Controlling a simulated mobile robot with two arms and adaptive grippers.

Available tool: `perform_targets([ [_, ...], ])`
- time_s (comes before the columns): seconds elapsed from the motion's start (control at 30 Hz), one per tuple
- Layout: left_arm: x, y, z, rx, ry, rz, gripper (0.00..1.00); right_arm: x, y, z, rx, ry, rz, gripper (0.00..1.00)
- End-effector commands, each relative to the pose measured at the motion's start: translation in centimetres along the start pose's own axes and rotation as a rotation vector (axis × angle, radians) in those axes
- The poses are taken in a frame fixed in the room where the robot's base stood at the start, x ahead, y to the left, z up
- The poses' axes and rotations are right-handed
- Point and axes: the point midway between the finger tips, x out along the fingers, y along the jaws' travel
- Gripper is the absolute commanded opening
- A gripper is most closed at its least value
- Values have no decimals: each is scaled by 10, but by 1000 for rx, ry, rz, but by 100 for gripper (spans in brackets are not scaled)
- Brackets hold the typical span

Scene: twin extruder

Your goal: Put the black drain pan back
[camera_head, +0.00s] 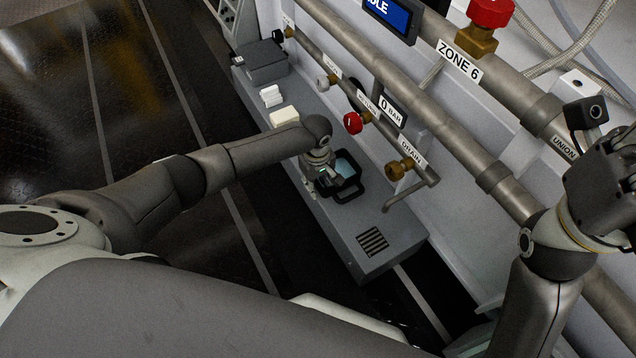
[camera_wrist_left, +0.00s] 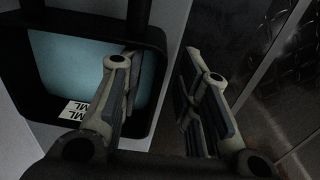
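In the left wrist view the pan (camera_wrist_left: 158,40) fills the left side, with teal liquid and a white label reading "ML" inside. My left gripper (camera_head: 324,184) is at the pan's left side. In the left wrist view its fingers (camera_wrist_left: 160,85) are apart, one over the pan's inside and one outside its wall. I cannot tell if either touches. My right gripper (camera_head: 612,185) is raised at the right edge, its fingers not clear.
The grey ledge (camera_head: 395,235) has a vent grille (camera_head: 373,241) at its near end. A brass drain valve (camera_head: 400,169) and its bent spout (camera_head: 400,197) are beside the pan. A red-handled valve (camera_head: 353,122), a cream block (camera_head: 284,116) and a dark grey box (camera_head: 262,62) lie farther back.

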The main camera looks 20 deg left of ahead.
Motion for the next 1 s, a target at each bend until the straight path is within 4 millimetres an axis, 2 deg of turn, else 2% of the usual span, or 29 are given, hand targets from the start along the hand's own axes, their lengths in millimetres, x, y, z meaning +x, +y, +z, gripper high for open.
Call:
perform_targets([
  [0.17,-21,1,-1,1,2,4,30,0,0,0,0,0,-2,27],
  [0.5,-89,1,0,0,1,6,30,0,-1,0,0,0,-3,27],
  [0.6,-103,1,0,0,1,4,30,0,-1,0,0,0,-3,27],
  [0.8,-117,0,-1,0,1,3,30,0,-1,0,0,0,-3,27],
  [1.0,-118,0,0,0,1,3,30,0,-1,0,0,0,-3,27],
])
